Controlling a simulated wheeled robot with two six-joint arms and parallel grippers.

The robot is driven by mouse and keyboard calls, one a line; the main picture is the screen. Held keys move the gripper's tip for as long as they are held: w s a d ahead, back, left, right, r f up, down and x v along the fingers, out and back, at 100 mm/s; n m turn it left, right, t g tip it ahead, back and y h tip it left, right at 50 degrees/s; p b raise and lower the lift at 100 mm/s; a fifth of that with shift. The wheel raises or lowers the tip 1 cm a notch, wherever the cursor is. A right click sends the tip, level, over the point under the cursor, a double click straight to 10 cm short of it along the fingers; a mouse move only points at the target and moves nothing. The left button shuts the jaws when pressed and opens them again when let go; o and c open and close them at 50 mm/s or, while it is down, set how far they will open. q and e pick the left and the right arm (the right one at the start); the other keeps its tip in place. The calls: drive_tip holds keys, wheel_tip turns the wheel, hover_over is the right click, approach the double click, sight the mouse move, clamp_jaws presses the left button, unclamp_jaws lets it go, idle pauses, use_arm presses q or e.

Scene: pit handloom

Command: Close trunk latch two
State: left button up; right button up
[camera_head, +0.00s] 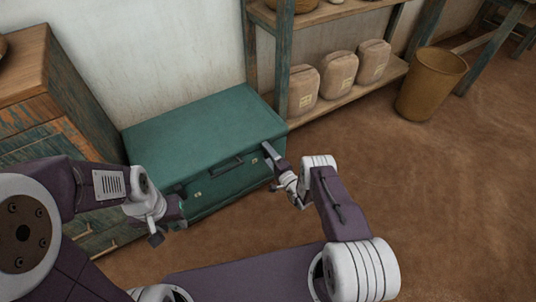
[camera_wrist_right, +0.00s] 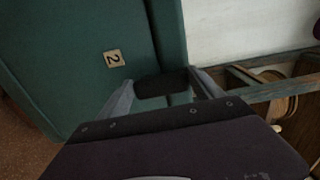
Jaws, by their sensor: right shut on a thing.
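The green trunk (camera_head: 195,125) stands on the floor against the wall with its lid down. A dark handle (camera_head: 226,162) is on its front. My right gripper (camera_head: 269,168) is at the right end of the trunk's front. In the right wrist view, a tag marked 2 (camera_wrist_right: 114,58) sits on the green side. Beside it, a dark latch piece (camera_wrist_right: 162,84) lies between the fingers of my right gripper (camera_wrist_right: 163,92), which is shut on it. The latch's lower part is hidden. My left gripper (camera_head: 167,225) is by the trunk's left front corner, its fingers apart and empty.
A worn wooden cabinet (camera_head: 42,115) stands left of the trunk. A shelf (camera_head: 338,101) with several tan bags stands behind it to the right. A brown bin (camera_head: 430,88) is farther right. The earth floor (camera_head: 450,190) at right is clear.

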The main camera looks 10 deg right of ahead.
drive_tip(key=shift+f, duration=0.1)
drive_tip(key=o, duration=1.4)
drive_tip(key=shift+s+d, duration=0.15)
drive_tip(key=shift+s, duration=0.15)
drive_tip(key=p+v, duration=0.4)
drive_tip(key=v, duration=0.4)
drive_tip(key=shift+s+d, duration=0.1)
drive_tip(key=shift+s, duration=0.2)
